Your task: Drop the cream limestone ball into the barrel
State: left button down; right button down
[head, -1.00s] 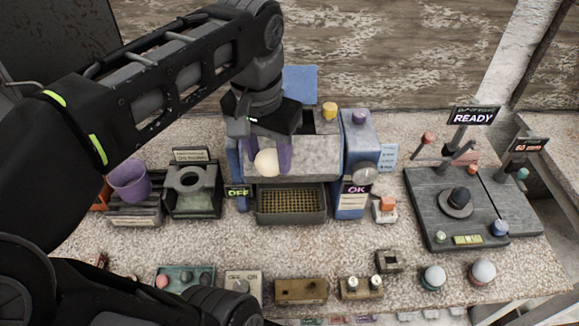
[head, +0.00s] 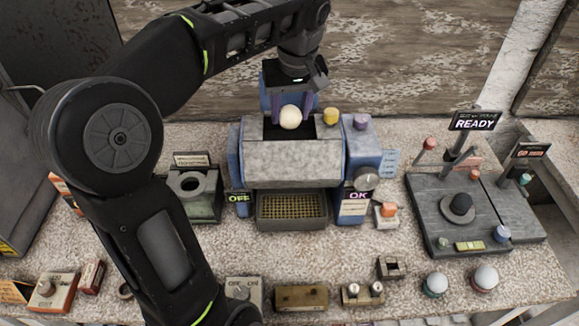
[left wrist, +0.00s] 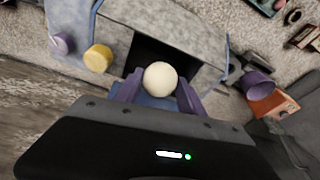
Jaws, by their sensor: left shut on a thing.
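The cream limestone ball (head: 290,117) is held between the purple fingers of my left gripper (head: 290,108). In the left wrist view the ball (left wrist: 160,79) sits between the two fingertips. The barrel (head: 292,160) is a grey drum with a dark open mouth on top, set between blue side supports. In the left wrist view the dark mouth (left wrist: 150,52) shows just beyond the ball. The exact height of the ball above it is hard to tell. My right gripper is not in view.
A yellow knob (head: 330,113) and a purple knob (head: 361,121) stand right of the mouth. A mesh tray (head: 291,222) sits below the barrel. A dark platform (head: 435,225) is at right.

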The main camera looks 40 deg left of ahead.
aim_at(290, 149)
pick_arm(q)
jog(key=x, duration=0.2)
jog(key=b+x, duration=0.1)
jog(key=x, duration=0.1)
jog(key=d+b+x, duration=0.1)
jog(key=shift+s+f, duration=0.3)
jog(key=shift+f, duration=0.25)
jog(key=shift+s+d+b+x, duration=0.1)
jog(key=shift+d+b+x, duration=0.1)
jog(key=shift+b+x, duration=0.6)
jog(key=shift+s+d+b+x, duration=0.15)
jog(key=shift+b+x, duration=0.35)
jog(key=shift+x, duration=0.55)
jog(key=shift+f, duration=0.15)
jog(key=shift+f+b, duration=0.55)
jog(key=c, duration=1)
grip_release()
